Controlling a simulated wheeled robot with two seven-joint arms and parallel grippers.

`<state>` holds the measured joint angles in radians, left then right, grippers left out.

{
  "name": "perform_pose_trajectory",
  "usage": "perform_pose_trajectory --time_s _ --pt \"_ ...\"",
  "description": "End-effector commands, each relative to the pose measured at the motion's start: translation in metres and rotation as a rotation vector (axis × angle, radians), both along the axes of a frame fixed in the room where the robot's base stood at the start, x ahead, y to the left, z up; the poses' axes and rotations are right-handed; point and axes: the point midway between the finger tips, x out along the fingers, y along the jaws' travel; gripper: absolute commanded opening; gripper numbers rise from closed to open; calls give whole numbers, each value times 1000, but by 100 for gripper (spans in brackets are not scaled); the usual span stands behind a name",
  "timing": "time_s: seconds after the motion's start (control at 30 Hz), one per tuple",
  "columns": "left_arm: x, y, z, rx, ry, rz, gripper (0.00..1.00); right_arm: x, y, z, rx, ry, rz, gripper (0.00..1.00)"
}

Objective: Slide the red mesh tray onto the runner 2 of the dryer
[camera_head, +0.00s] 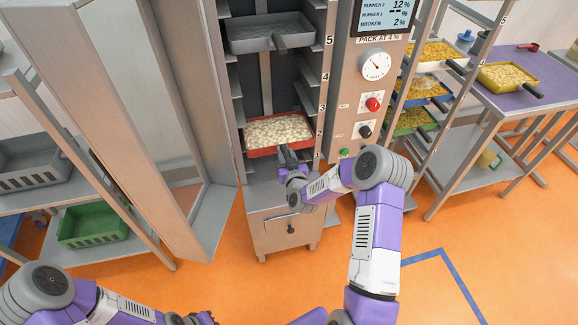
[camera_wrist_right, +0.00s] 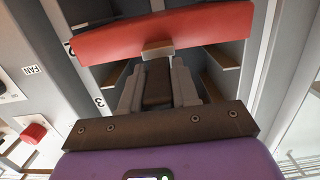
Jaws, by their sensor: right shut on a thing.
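The red mesh tray (camera_head: 262,152), filled with pale pieces, is in the open dryer (camera_head: 257,190), close to the number 2 on the right frame. Its rear part is between the dryer's side walls. Whether its edges rest on the runner is hard to tell. My right gripper (camera_head: 287,160) is at the tray's front, shut on its dark handle. In the right wrist view the tray's red wall (camera_wrist_right: 165,32) crosses the top, with the handle (camera_wrist_right: 157,82) between the fingers. My left arm enters at the lower left; its fingers are out of the picture.
A grey tray (camera_head: 265,40) sits higher in the dryer. The open door (camera_head: 135,110) stands at left, beside a shelf with a green crate (camera_head: 92,228). A control panel (camera_head: 365,90) is right of the opening. A rack of yellow-filled trays (camera_head: 436,52) and a purple-topped table (camera_head: 520,75) stand farther right.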

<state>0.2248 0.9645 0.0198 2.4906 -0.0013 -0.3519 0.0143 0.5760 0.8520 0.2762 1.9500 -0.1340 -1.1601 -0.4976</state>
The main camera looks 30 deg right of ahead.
Motion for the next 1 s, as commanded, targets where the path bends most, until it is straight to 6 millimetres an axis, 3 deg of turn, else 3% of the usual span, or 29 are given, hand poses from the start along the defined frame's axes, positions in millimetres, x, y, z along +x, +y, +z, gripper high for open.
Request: perform_pose_trajectory --time_s 0.6,1.0 --pt "0 0 -33 0 0 0 0 64 -15 2 -4 -9 -2 0" --pt "0 0 -36 0 0 0 0 73 -18 4 -3 -8 -1 0"
